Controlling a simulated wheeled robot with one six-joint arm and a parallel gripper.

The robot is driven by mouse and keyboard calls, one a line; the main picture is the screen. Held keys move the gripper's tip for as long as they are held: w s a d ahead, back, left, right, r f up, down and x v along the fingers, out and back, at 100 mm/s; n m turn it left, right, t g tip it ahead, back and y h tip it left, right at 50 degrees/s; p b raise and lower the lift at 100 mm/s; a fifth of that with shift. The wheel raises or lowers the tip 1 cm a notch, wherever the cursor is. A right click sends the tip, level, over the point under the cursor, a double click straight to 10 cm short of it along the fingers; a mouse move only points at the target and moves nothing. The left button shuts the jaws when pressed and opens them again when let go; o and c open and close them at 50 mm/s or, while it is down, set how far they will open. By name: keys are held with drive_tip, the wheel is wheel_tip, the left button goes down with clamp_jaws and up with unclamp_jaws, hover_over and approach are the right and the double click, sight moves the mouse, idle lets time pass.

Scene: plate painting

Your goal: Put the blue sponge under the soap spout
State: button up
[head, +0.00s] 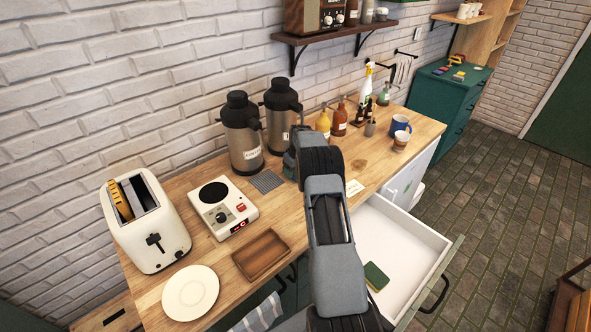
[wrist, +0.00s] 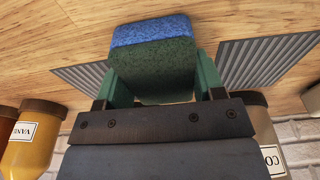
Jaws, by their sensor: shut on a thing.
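The blue sponge (wrist: 152,30) has a blue layer and a dark green layer. My gripper (wrist: 152,80) is shut on it, with a teal finger on each side, above the wooden counter. In the head view my gripper (head: 290,165) is over the counter in front of the rear flask, mostly behind my arm, and I cannot make out the sponge there. I cannot identify a soap spout for certain; two dark-topped flasks (head: 243,133) (head: 281,110) stand at the wall, their labels too small to read.
Grey ridged mat parts show on both sides of the sponge (wrist: 84,85) (wrist: 258,70). Syrup bottles (head: 339,116) stand right of the flasks. A hot plate (head: 222,207), toaster (head: 147,220), wooden tray (head: 261,254) and plate (head: 190,292) are left. An open drawer (head: 400,246) holds a green-yellow sponge (head: 376,276).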

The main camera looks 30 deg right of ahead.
drive_tip(key=shift+f, duration=0.1)
drive_tip(key=o, duration=0.9)
